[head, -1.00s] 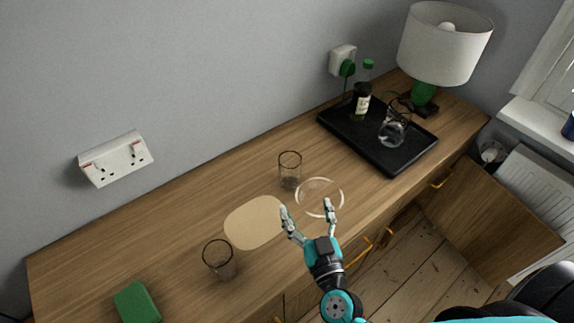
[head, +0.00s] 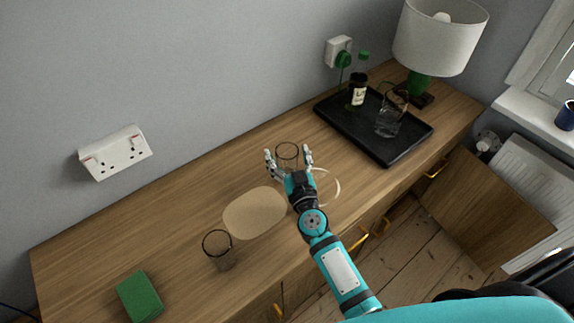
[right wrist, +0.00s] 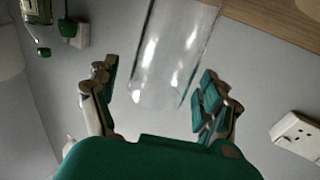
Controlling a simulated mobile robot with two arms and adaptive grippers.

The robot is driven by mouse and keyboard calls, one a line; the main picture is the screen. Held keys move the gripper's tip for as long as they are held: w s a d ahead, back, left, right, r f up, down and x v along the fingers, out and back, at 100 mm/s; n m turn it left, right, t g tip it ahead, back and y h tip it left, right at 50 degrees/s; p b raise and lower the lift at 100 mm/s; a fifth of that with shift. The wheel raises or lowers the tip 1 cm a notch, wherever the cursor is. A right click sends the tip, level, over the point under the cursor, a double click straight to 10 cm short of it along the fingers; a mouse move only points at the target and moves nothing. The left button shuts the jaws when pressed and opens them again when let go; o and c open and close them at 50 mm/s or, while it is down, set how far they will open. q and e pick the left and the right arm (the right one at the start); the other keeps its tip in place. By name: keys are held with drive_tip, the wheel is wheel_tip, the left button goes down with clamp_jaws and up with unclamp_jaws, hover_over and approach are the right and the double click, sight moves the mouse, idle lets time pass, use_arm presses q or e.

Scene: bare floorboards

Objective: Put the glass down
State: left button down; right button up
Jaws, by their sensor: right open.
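A clear drinking glass (head: 287,152) stands on the wooden sideboard, its lower part hidden behind my right gripper. In the right wrist view the glass (right wrist: 172,60) shows between the spread fingers, with a gap on each side. My right gripper (head: 288,157) is open, with one finger on each side of the glass; I cannot tell if any finger touches it. It also shows in the right wrist view (right wrist: 155,88). My left gripper is not in view.
A second glass (head: 220,252) stands near the front left, by a beige oval mat (head: 253,213) and a green block (head: 139,297). At the back right, a black tray (head: 352,128) holds a bottle (head: 357,92) and another glass (head: 390,112). A lamp (head: 438,40) stands beyond.

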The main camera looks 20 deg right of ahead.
drive_tip(key=shift+w, duration=0.45)
drive_tip(key=shift+s, duration=0.1)
drive_tip(key=c, duration=1.4)
drive_tip(key=shift+c, duration=0.9)
drive_tip(key=shift+r, duration=0.1)
drive_tip(key=shift+r, duration=0.1)
